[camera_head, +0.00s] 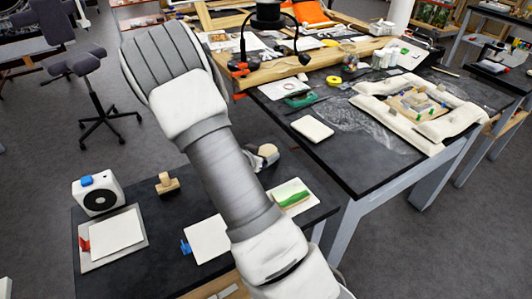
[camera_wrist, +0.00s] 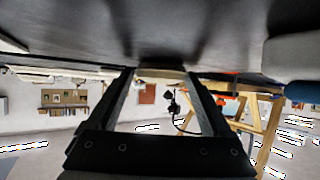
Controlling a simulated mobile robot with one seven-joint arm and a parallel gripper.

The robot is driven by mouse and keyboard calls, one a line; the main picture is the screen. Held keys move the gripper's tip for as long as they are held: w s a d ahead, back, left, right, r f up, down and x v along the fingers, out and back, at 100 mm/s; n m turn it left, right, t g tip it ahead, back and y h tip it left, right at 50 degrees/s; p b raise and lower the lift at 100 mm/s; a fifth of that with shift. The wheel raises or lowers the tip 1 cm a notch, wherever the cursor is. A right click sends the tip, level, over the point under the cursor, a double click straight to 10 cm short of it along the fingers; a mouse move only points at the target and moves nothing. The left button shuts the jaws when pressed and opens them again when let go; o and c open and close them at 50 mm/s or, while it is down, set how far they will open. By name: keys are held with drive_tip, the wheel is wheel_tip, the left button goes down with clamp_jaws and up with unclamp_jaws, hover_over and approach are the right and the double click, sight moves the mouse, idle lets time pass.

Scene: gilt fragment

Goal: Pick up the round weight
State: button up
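In the wrist view a pale tan thing (camera_wrist: 160,74) shows between the far ends of my gripper's fingers (camera_wrist: 161,80), against a dark surface along the top of the picture. It may be the round weight, but only a thin edge shows, so I cannot be sure. My gripper's two dark fingers stand wide apart, and I cannot tell whether either touches it.
The lower black table (camera_head: 150,262) holds a white box with a black disc (camera_head: 98,194), a wooden block with a knob (camera_head: 167,184), white pads (camera_head: 112,233) and a green picture (camera_head: 291,195). The large worktable (camera_head: 365,165) at right carries a lamp (camera_head: 304,59) and a padded cushion (camera_head: 399,122).

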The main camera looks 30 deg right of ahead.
drive_tip(key=c, duration=1.2)
clamp_jaws()
drive_tip(key=shift+r, duration=0.15)
